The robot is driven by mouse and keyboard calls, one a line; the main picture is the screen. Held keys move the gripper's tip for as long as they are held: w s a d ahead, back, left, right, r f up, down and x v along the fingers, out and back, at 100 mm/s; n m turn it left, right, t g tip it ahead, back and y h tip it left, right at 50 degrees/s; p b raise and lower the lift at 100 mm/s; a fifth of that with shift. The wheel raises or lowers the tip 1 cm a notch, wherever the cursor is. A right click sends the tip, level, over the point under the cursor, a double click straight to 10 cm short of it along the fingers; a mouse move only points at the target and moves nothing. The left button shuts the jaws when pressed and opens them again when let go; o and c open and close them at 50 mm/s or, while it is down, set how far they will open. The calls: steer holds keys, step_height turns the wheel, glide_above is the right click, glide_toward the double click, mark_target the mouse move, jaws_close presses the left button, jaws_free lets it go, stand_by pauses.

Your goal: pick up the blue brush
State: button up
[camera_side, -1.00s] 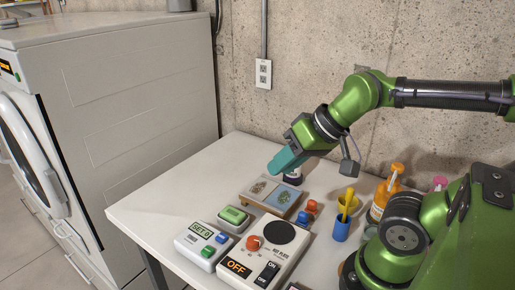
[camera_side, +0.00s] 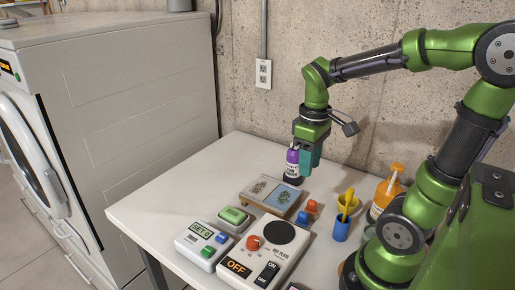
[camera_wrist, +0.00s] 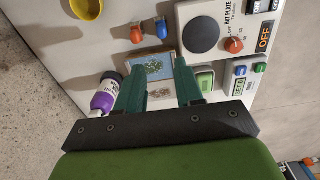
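A small blue piece (camera_side: 302,217), perhaps the blue brush, is on the table beside a similar orange-red piece (camera_side: 311,206). In the wrist view the blue piece (camera_wrist: 162,29) has a thin grey end; it is too small to make out as a brush for certain. My gripper (camera_side: 307,170) points down behind the framed tray, beside a purple and white bottle (camera_side: 292,162). In the wrist view its teal fingers (camera_wrist: 160,72) are apart, with nothing held between them. The blue piece is beyond the fingertips there.
The framed tray (camera_wrist: 160,66) shows between and beyond the fingers. A hot plate (camera_side: 262,252), a green-topped box (camera_side: 233,217) and a display box (camera_side: 201,244) stand in front. The table's left part is clear.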

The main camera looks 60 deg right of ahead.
mark_target(303, 212)
step_height(303, 212, down, 17)
steer(key=shift+a+r, duration=0.15)
stand_by(0.5)
jaws_close()
